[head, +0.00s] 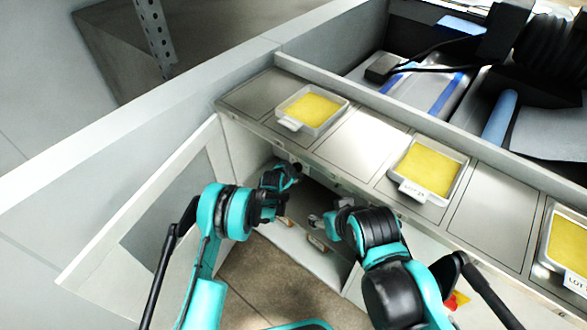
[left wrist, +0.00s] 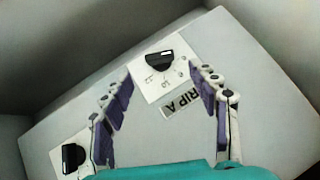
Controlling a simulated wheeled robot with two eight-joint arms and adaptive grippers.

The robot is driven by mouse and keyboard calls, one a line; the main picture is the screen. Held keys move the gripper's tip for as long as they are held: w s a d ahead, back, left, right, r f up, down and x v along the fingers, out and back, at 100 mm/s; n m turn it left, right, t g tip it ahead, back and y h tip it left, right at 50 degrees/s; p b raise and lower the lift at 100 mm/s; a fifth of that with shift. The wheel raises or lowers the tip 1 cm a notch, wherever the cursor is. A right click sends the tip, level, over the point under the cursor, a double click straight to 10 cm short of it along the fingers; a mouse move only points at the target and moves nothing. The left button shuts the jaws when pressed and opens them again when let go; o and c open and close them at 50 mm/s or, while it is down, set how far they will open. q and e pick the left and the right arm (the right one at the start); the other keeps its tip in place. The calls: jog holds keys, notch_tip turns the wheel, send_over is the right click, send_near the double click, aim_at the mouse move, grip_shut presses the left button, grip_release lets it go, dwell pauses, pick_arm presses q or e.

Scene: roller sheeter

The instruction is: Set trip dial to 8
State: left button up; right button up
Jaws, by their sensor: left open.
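In the left wrist view, a trip dial (left wrist: 158,57) with a black half-round knob sits on a white plate with small printed numbers, tilted in the picture. A label reading partly "RIP A" (left wrist: 181,106) is beside it. A second plate with a black knob (left wrist: 72,157) is at the lower left. My left gripper (left wrist: 161,72) is open, its purple-padded fingers on either side of the first knob's plate; contact cannot be told. In the head view my left gripper (head: 282,182) reaches into the cabinet under the counter. My right gripper (head: 318,222) is close by; its jaws are unclear.
The counter (head: 362,140) above holds trays with yellow sheets (head: 312,108), (head: 429,166). An open cabinet door (head: 150,225) stands to the left of my left arm. A pale panel (head: 310,255) is low in the opening, with brown floor (head: 255,285) in front.

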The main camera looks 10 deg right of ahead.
aim_at(297, 168)
pick_arm(q)
jog(key=b+x, duration=0.2)
jog(key=x, duration=0.4)
jog(key=shift+f, duration=0.15)
jog(key=c, duration=1.1)
